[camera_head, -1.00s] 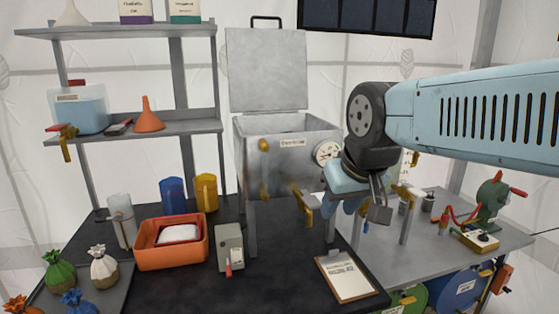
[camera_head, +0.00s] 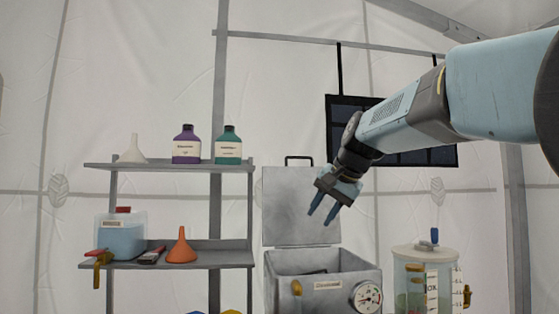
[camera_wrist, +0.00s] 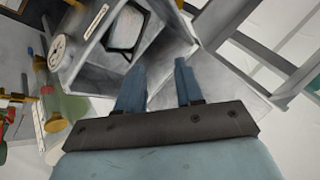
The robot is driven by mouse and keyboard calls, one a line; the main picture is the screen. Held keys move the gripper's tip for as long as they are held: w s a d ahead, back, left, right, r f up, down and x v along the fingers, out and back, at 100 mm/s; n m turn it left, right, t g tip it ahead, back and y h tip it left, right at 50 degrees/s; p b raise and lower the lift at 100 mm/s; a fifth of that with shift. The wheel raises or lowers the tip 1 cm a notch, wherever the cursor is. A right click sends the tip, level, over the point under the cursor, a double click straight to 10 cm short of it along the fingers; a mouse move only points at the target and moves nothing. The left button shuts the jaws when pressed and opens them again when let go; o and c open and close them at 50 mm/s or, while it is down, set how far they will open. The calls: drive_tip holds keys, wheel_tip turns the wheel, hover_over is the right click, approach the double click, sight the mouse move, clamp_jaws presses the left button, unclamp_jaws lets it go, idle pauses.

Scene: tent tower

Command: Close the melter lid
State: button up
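The melter (camera_head: 312,268) is a grey metal box at the bottom of the head view, cut off by its lower edge. Its lid (camera_head: 285,208) stands upright at the back, open, with a black handle (camera_head: 299,160) on top. My gripper (camera_head: 321,218) is open and empty, fingers pointing down, in front of the lid's right part and above the melter's opening. I cannot tell how far it is from the lid. In the wrist view the two blue fingers (camera_wrist: 157,67) are apart with nothing between them, and the melter's open top (camera_wrist: 124,38) lies beyond them.
A shelf rack (camera_head: 165,167) with bottles, funnels and a blue container stands to the left. A clear tank (camera_head: 412,275) with a yellow tap stands right of the melter. A dark panel (camera_head: 415,150) hangs behind my arm.

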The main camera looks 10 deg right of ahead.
drive_tip(key=w+d+r+m+t+y, duration=0.2)
drive_tip(key=w+d+r+m+y, duration=0.15)
drive_tip(key=w+r, duration=1.15)
drive_tip(key=m+t+y, duration=0.1)
drive_tip(key=m+y, duration=0.1)
drive_tip(key=y, duration=0.2)
approach(298, 158)
drive_tip(key=x, duration=1)
drive_tip(key=shift+w, duration=0.35)
drive_tip(key=shift+c, duration=0.4)
clamp_jaws()
